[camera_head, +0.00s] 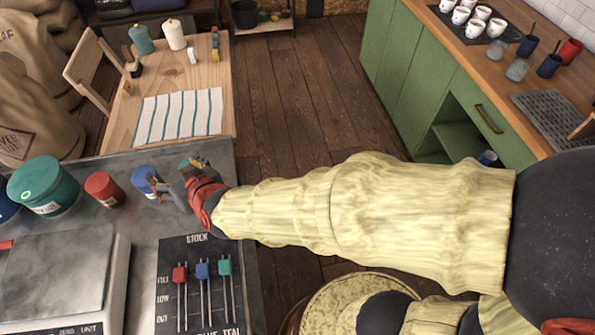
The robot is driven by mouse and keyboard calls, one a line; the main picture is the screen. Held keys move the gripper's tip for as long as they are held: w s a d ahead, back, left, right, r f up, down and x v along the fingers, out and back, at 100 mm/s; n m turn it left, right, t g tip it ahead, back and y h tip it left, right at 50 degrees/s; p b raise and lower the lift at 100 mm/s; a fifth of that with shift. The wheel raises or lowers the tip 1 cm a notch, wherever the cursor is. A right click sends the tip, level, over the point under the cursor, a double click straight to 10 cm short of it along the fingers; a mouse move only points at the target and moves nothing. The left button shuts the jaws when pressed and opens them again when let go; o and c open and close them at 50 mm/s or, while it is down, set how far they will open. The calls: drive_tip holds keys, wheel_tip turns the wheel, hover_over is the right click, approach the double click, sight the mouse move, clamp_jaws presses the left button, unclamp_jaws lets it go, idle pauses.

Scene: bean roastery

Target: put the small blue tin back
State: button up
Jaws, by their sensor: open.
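A small blue tin (142,174) stands on the grey metal counter, right of a small red tin (103,189). My gripper (161,184) is open, at the right side of the blue tin, and a finger overlaps the tin in the picture. I cannot tell whether it touches the tin. My gripper hides part of the tin's right side. A larger teal tin (44,187) with a green lid stands left of the red one. Another blue tin (7,209) is cut off by the left edge.
A scale (62,270) stands at the front left. A black stock panel (172,305) with red, blue and teal sliders lies at the front right of the counter (140,225). Behind is a wooden table (220,75) with a striped cloth (180,115). Green cabinets (412,80) stand right.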

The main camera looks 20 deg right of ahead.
drive_tip(key=s+d+r+m+g+h, duration=0.1)
drive_tip(key=s+d+r, duration=0.15)
drive_tip(key=d, duration=0.65)
drive_tip(key=s+d+r+m+g+h, duration=0.15)
drive_tip(key=d+r, duration=0.25)
drive_tip(key=d, duration=0.5)
drive_tip(key=s+d+m+g+h, duration=0.2)
drive_tip(key=s+d+h, duration=0.2)
drive_tip(key=s+d, duration=0.8)
drive_tip(key=d, duration=0.4)
drive_tip(key=shift+s+d+r, duration=0.2)
drive_tip(key=shift+s, duration=0.1)
